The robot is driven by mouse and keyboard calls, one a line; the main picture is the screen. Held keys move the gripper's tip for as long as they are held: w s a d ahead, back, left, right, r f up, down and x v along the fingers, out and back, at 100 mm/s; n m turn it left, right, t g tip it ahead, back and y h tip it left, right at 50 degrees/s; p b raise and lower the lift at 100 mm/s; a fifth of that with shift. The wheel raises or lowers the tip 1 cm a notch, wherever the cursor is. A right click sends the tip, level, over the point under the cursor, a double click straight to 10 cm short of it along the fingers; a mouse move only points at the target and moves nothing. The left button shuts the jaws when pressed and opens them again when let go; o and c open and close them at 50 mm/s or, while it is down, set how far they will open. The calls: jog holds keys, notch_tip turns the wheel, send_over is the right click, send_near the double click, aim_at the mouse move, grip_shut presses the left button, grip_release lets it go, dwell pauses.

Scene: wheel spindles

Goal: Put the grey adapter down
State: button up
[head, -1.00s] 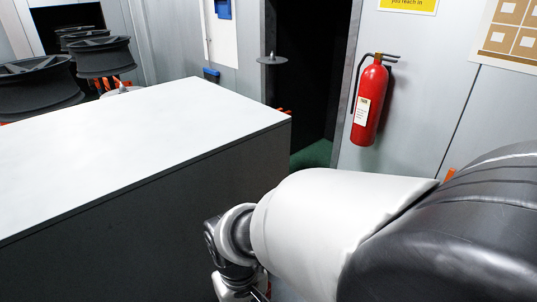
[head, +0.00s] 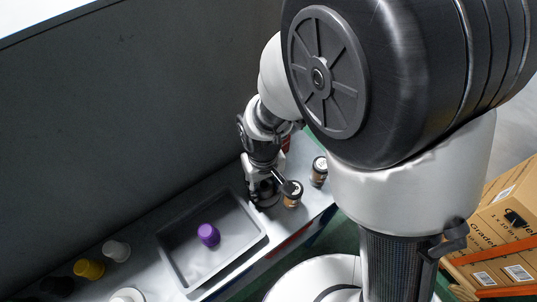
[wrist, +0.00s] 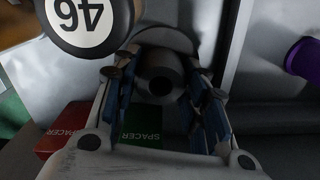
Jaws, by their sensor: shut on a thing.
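The grey adapter (wrist: 161,72) is a dark grey round piece with a hole, between the two blue-padded fingers of my gripper (wrist: 164,88) in the wrist view. My gripper is shut on it. In the head view my gripper (head: 264,193) points down over the shelf, just beyond the right end of a grey tray (head: 186,278). The adapter cannot be made out there. Whether it touches the shelf I cannot tell.
A purple adapter (head: 208,235) is in the tray; yellow (head: 89,269) and white (head: 116,250) ones stand left of it. Round-topped pieces (head: 293,193) (head: 319,171) stand close right of my gripper. The wrist view shows green (wrist: 141,128) and red (wrist: 62,127) SPACER boxes.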

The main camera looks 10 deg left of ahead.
jog(key=shift+r, duration=0.1)
jog(key=o, duration=1.1)
